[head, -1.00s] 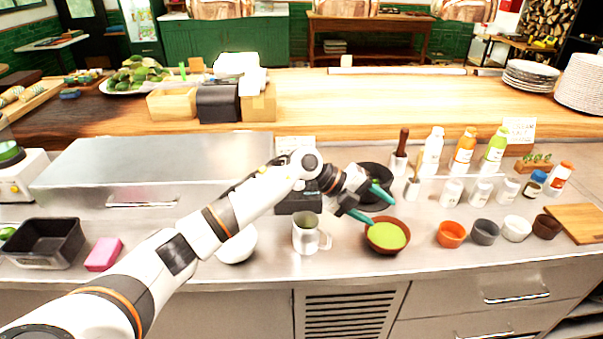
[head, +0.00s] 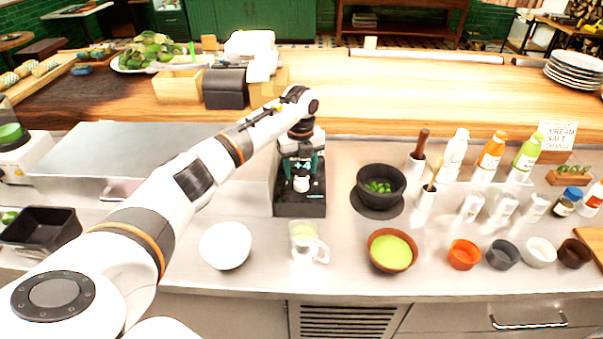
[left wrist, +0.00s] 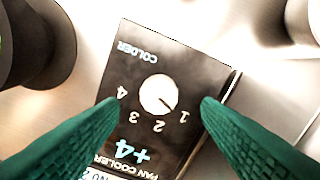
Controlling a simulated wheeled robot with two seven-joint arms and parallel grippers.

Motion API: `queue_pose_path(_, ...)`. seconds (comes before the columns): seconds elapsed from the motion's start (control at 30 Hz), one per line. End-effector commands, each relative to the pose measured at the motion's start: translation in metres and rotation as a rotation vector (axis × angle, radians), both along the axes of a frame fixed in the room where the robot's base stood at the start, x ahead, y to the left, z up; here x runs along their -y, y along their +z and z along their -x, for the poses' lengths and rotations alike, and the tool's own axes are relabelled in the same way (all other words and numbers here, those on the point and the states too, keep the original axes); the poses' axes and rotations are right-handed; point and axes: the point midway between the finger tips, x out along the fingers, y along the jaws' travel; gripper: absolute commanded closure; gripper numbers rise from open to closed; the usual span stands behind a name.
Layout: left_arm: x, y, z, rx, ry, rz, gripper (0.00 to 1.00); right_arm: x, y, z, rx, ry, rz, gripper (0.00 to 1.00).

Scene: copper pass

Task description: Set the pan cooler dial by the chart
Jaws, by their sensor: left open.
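The pan cooler (head: 300,209) is a dark box on the steel counter. Its white round dial (head: 301,185) also shows in the left wrist view (left wrist: 158,93), upside down, with the numbers 1 to 4 around it. The dark mark on the dial points at or near 1. A "+4" readout (left wrist: 137,152) and the word COLDER (left wrist: 138,52) are on the panel. My left gripper (head: 303,168) is open, its green fingertips on either side of the dial with visible gaps. My right gripper is not in view. I cannot make out the chart for the cooler.
A white bowl (head: 226,246), a mug (head: 306,243) and a bowl of green paste (head: 391,250) stand in front. A dark mortar (head: 380,188) is to the right. A small lettered card (head: 556,137) stands behind the bottles.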

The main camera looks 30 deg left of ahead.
Motion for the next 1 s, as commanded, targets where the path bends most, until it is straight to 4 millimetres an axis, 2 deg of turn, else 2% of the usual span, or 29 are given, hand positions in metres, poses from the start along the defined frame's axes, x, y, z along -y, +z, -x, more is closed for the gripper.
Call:
queue_pose_path(0.1,0.001,-0.019,0.001,-0.003,-0.001,0.002,0.42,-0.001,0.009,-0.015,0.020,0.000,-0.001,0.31)
queue_pose_path(0.27,0.001,-0.035,0.000,0.000,0.000,0.001,0.42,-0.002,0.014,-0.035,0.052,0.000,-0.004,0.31)
queue_pose_path(0.63,0.001,-0.042,0.000,0.002,-0.002,0.002,0.42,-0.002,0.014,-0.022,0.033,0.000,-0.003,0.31)
queue_pose_path(0.9,0.001,-0.041,0.000,0.002,-0.002,0.001,0.86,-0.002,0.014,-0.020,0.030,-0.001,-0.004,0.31)
queue_pose_path(1.0,0.000,-0.041,0.000,0.002,-0.003,0.001,0.86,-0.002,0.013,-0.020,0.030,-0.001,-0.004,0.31)
